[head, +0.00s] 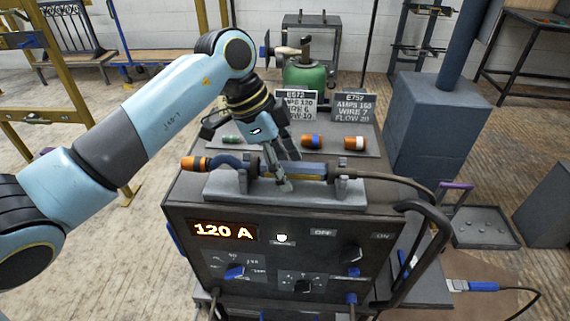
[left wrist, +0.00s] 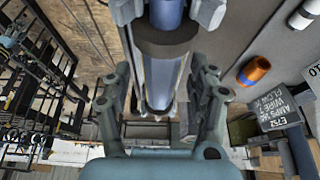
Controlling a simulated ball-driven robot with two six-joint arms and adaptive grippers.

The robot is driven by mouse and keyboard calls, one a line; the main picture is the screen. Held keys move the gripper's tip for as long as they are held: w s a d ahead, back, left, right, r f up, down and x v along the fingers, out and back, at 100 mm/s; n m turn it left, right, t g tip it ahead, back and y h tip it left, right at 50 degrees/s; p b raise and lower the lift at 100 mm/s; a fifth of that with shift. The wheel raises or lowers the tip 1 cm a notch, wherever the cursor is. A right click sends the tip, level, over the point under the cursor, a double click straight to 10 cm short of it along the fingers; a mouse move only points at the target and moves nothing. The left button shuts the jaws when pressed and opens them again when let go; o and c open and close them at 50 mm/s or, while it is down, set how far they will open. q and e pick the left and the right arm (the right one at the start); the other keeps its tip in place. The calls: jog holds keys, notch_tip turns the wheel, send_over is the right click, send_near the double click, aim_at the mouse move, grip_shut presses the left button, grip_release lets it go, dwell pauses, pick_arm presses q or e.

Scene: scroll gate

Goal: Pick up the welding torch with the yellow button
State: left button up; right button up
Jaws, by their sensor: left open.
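The welding torch (head: 312,169) lies in a grey cradle (head: 330,194) on top of the welding machine. It has a blue-grey handle, a bent blue neck and an orange tip at the left, and a dark cable leaves it at the right. In the left wrist view its handle (left wrist: 163,82) runs up the middle between my fingers. My left gripper (head: 288,173) is open and comes down over the handle from above; contact cannot be told. No yellow button can be made out. My right gripper is not in view.
The machine's front panel (head: 290,262) shows "120 A" and several knobs. Behind the torch lie an orange-and-blue piece (head: 312,142), an orange-and-white piece (head: 354,143) and two small signs, one marked E757 (head: 356,107). A black handle rail (head: 430,245) rises at the machine's right.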

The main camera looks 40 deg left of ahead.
pick_arm(q)
jog(key=shift+f, duration=0.2)
jog(key=shift+c, duration=0.3)
jog(key=shift+r, duration=0.1)
grip_shut()
